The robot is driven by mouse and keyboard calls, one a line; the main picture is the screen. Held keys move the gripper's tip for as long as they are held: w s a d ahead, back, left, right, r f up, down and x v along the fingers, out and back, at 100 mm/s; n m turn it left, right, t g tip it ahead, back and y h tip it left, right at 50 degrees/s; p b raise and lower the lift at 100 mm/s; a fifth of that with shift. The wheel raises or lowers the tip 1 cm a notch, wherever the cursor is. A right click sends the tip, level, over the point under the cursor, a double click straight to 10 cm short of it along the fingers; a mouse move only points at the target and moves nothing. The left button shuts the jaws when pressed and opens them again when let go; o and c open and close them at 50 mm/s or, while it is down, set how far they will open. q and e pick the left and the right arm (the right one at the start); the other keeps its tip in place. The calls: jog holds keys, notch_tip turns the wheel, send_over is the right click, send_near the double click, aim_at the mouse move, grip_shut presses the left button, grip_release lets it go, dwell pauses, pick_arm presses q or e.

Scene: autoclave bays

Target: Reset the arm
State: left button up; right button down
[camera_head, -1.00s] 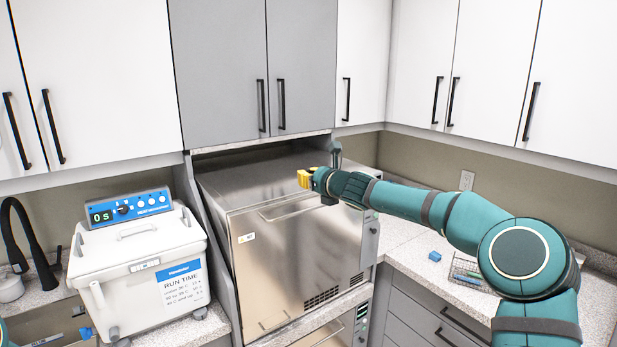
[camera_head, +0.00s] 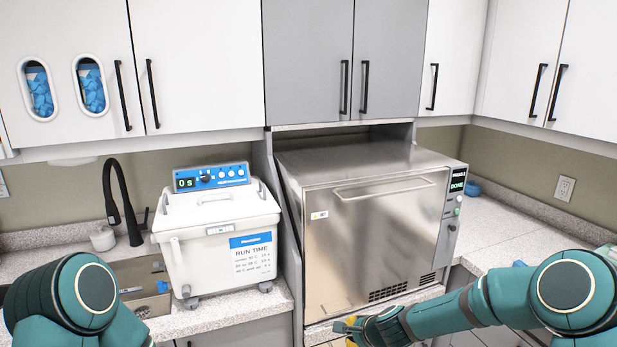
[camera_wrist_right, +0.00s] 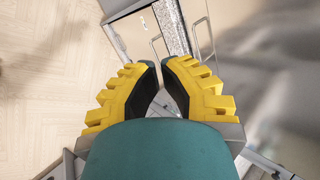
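My right arm, teal, comes in from the lower right of the head view. Its yellow right gripper (camera_head: 352,328) is low in front of the steel autoclave (camera_head: 375,235), by the edge below its door. In the right wrist view the right gripper (camera_wrist_right: 160,65) has its yellow, black-padded fingers tilted together with the tips almost meeting; I see nothing held between them. Floor and cabinet fronts lie beyond them. My left arm (camera_head: 80,300) shows only as a teal joint at the lower left; the left gripper is outside the picture.
A white bath unit (camera_head: 215,250) with a blue "0 s" panel stands left of the autoclave, whose display reads DONE. A black faucet (camera_head: 120,200) and sink are further left. The right counter (camera_head: 500,230) is mostly clear, with a blue item (camera_head: 472,188) at the back.

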jog(key=s+f+n+g+b, duration=0.1)
jog(key=s+f+n, duration=0.3)
jog(key=s, duration=0.5)
jog(key=s+f+n+g+b, duration=0.2)
jog(key=s+f+n, duration=0.3)
jog(key=s+f, duration=0.3)
jog(key=s+a+f+n+g+b, duration=0.1)
jog(key=s+f+n, duration=0.4)
jog(key=s, duration=0.5)
jog(key=shift+f+g+b, duration=0.4)
jog(key=shift+f+g, duration=0.2)
